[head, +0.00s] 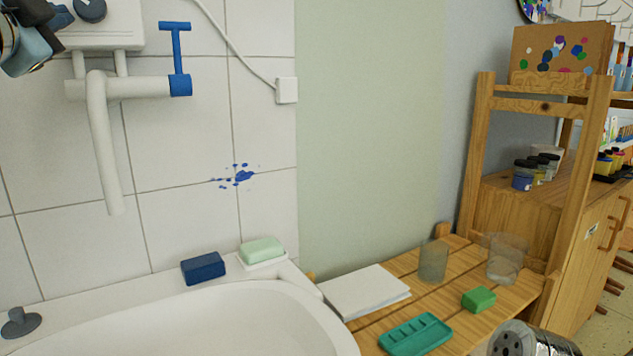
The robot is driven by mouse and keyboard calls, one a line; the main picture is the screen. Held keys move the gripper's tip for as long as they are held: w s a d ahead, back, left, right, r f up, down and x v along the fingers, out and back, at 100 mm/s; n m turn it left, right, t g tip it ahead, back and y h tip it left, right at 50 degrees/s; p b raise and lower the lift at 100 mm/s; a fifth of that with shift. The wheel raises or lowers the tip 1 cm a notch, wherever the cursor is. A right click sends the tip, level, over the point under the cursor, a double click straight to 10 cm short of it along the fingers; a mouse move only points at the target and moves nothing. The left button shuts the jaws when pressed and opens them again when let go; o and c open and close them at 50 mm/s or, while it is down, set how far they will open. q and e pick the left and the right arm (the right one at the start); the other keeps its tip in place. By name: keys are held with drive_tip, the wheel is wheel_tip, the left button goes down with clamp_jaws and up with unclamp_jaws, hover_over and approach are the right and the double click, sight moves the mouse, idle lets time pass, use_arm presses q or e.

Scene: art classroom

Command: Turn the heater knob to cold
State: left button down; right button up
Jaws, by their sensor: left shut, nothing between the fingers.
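The white heater (113,32) is on the tiled wall at the top left, cut off by the upper edge. Its dark blue-grey round knob (91,9) is on the front face. My left gripper (62,18) comes in from the left, just left of the knob, and is shut with nothing held. Whether its tips touch the knob or heater cannot be told. The knob's marks and exact setting are too small to read.
Below the heater are a white spout (104,150) and a blue T-shaped tap handle (178,60). A white sink (230,320) has a blue block (203,268) and green soap (262,249) on its rim. A slatted wooden table (400,265) at the right holds glasses and paper.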

use_arm(q)
drive_tip(key=shift+d+r, duration=0.1)
drive_tip(key=shift+d, duration=0.1)
idle(0.6)
drive_tip(key=shift+w+d+f+p, duration=0.15)
drive_tip(key=shift+f+p, duration=0.15)
drive_tip(key=shift+f, duration=0.1)
idle(0.5)
drive_tip(key=shift+f+b, duration=0.1)
drive_tip(key=shift+b, duration=0.2)
drive_tip(key=shift+s+a, duration=0.25)
drive_tip(key=shift+s+d+b, duration=0.25)
drive_tip(key=shift+s+d, duration=0.25)
drive_tip(key=shift+s, duration=0.3)
drive_tip(key=shift+s+d+b, duration=0.3)
drive_tip(key=shift+s+d, duration=0.25)
drive_tip(key=shift+s, duration=0.3)
drive_tip(key=shift+s+d+b, duration=0.25)
drive_tip(key=shift+s+d, duration=0.25)
drive_tip(key=shift+s, duration=0.3)
